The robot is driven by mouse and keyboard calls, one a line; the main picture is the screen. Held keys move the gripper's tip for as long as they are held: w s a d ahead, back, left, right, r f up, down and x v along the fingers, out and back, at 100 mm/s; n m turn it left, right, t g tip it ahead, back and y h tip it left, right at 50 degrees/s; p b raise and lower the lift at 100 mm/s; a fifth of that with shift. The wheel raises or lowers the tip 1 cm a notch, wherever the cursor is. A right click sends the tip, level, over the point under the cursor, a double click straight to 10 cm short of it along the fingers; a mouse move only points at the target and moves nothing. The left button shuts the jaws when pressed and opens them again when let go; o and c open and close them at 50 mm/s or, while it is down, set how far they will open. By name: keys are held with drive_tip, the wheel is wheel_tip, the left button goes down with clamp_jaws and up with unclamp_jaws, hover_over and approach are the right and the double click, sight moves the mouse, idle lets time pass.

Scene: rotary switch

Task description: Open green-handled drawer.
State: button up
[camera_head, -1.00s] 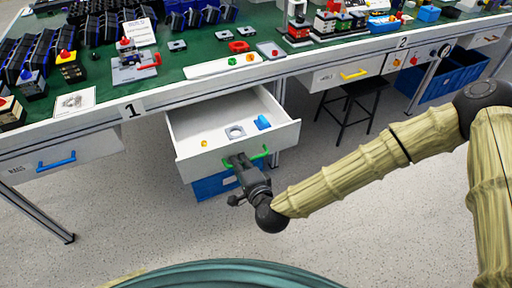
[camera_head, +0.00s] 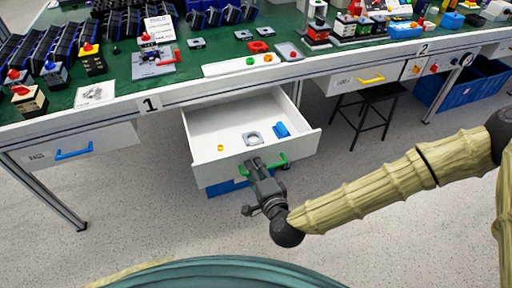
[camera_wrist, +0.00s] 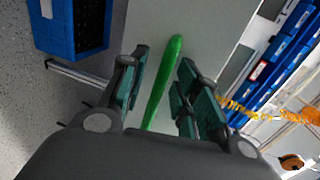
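The white drawer (camera_head: 209,148) under the bench is pulled well out; its green handle (camera_head: 278,163) is on the front panel. Inside lie a yellow piece (camera_head: 221,148), a grey ring-like part (camera_head: 253,139) and a blue piece (camera_head: 281,129). My gripper (camera_head: 254,164) is at the handle's left part. In the wrist view, the green handle (camera_wrist: 163,80) runs between the two fingers of my gripper (camera_wrist: 163,92), with a visible gap on each side. The fingers are apart around the handle; whether any part touches it is hidden.
A closed drawer with a blue handle (camera_head: 74,153) is at left, and one with a yellow handle (camera_head: 371,79) at right. A black stool (camera_head: 370,105) and blue crates (camera_head: 462,88) stand under the bench's right. The floor before the drawer is clear.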

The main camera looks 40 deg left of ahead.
drive_tip(key=shift+d, duration=0.15)
drive_tip(key=v, duration=1.2)
drive_tip(key=shift+f, duration=0.15)
drive_tip(key=s+d+f+n+g+h, duration=0.3)
drive_tip(key=s+d+f+h, duration=0.15)
drive_tip(key=d+f, duration=1.05)
drive_tip(key=s+d+f+n+g+h, duration=0.35)
drive_tip(key=d+f+h, duration=0.45)
drive_tip(key=d, duration=1)
drive_tip(key=s+d+f+g, duration=0.2)
drive_tip(key=d, duration=0.9)
wheel_tip(320, 180, up, 16)
drive_tip(key=p, duration=1.7)
